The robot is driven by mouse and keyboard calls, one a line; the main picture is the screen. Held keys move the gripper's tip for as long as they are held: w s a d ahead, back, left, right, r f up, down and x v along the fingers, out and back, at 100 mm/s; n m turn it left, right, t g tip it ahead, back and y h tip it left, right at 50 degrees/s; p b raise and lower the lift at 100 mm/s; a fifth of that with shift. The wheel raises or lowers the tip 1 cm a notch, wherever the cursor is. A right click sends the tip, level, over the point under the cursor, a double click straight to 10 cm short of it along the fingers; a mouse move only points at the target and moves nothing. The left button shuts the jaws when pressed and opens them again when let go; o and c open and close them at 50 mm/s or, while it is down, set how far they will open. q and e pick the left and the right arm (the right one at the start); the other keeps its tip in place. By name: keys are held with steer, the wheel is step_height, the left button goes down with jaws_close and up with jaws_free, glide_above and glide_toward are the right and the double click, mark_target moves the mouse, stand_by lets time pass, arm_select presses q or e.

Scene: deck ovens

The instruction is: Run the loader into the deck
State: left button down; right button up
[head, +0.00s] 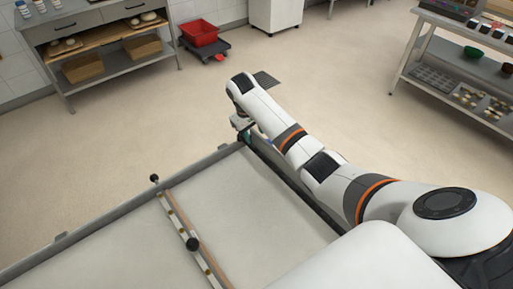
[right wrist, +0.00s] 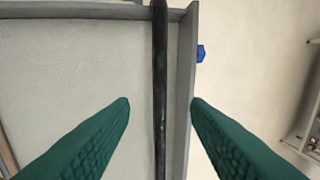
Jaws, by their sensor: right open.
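The loader (head: 255,205) is a wide flat bed with a pale surface and grey side rails, filling the lower part of the head view. My right gripper (head: 246,138) is at the loader's far corner. In the right wrist view its two green fingers (right wrist: 160,103) are apart, one on each side of a black bar (right wrist: 159,65) and the grey side rail (right wrist: 185,60) in the picture; I cannot tell contact. A blue knob (right wrist: 201,52) sits outside the rail. My left gripper is not in view.
A steel table with drawers and boxes (head: 100,50) stands back left. A red crate (head: 199,33) sits on a dark dolly beside it. A white cabinet (head: 276,14) is at the back. A rack with trays (head: 465,75) stands at the right. The floor between is clear. No oven shows.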

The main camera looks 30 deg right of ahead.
mark_target(259, 152)
steer(key=f, duration=0.3)
steer(key=d+f, duration=0.1)
steer(key=f, duration=0.3)
steer(key=d+f+b, duration=0.1)
steer(key=f, duration=0.2)
steer(key=shift+f, duration=0.15)
jaws_close()
